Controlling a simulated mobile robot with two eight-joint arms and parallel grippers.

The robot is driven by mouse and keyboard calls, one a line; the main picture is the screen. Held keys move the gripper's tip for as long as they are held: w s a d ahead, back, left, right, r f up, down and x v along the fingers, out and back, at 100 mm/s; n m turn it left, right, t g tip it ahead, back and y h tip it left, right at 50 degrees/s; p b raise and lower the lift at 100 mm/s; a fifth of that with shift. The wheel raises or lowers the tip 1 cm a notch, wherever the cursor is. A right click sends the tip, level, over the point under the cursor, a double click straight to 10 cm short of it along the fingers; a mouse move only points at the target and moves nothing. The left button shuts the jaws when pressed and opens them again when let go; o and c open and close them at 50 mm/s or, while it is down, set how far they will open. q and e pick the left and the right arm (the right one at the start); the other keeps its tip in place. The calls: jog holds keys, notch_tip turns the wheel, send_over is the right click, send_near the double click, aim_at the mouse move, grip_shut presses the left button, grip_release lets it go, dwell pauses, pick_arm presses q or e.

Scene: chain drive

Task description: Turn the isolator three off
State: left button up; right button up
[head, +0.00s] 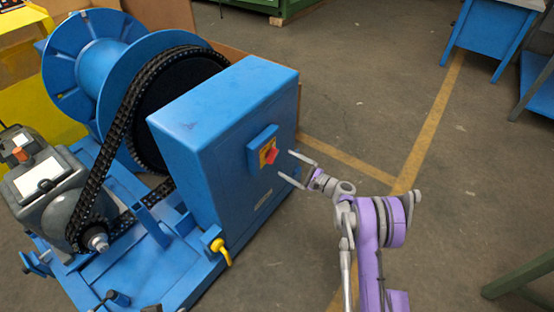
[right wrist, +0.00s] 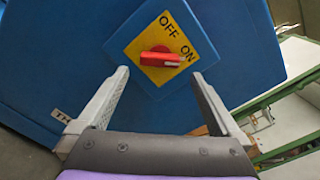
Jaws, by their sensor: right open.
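The isolator (head: 268,152) is a red rotary knob on a yellow plate, fixed to the side of a blue cabinet (head: 215,150). In the right wrist view the red knob (right wrist: 158,58) lies across the plate, its white-marked end on the right, at the ON side. The plate (right wrist: 150,76) reads OFF above and ON at the right. My right gripper (head: 286,164) is open and empty in front of the knob. Its fingertips (right wrist: 160,75) stand apart on either side of the knob's position, and no contact shows. My left gripper is not in view.
A partly hidden label (right wrist: 60,115) sits low on the cabinet. A blue drum (head: 100,65) and black chain (head: 120,125) stand left of the cabinet. A yellow handle (head: 221,250) sticks out at its foot. Open floor (head: 350,110) lies to the right.

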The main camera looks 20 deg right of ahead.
aim_at(275, 157)
jog(key=x, duration=0.6)
jog(key=c, duration=1.2)
